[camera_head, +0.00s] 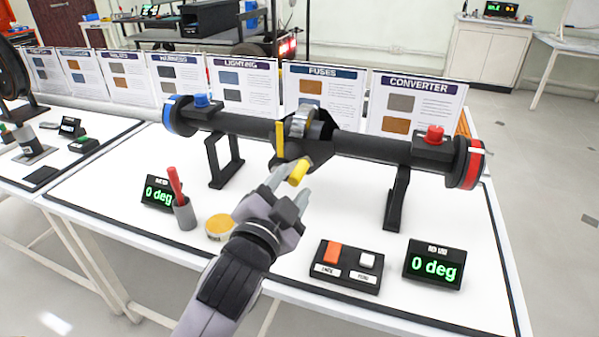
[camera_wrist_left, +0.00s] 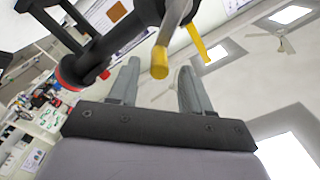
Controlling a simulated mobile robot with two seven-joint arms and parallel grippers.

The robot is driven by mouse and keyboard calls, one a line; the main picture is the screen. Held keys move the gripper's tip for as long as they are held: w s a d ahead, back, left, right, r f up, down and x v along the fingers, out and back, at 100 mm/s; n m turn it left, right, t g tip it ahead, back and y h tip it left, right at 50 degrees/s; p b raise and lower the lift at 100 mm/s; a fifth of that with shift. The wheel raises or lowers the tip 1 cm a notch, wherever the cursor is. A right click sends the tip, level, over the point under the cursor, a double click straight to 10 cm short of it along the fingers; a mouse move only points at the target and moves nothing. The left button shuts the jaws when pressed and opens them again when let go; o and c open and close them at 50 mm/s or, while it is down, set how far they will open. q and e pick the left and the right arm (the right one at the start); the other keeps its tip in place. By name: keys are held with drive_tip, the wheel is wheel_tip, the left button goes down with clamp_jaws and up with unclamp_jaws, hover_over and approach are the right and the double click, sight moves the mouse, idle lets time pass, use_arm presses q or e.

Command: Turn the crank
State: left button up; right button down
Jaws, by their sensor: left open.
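A black axle (camera_head: 366,146) lies across stands on the white table, with a blue-ringed left end and a red-ringed right end. At its middle hub is the crank, with a yellow knob (camera_head: 298,173) pointing toward me. A thin yellow bar (camera_head: 279,139) stands beside the hub. My left gripper (camera_head: 289,187) is open just in front of the knob. In the left wrist view the knob (camera_wrist_left: 160,63) appears between the two fingertips, nearer the left one; I cannot tell whether they touch. My right gripper is not in view.
Two displays read 0 deg, one at left (camera_head: 159,194) and one at right (camera_head: 434,265). Information cards line the back.

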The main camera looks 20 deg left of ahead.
sight(300, 173)
use_arm(q)
drive_tip(key=shift+w+d, duration=0.15)
drive_tip(key=shift+w, duration=2.55)
drive_tip(key=c, duration=0.9)
clamp_jaws()
drive_tip(key=shift+f, duration=0.15)
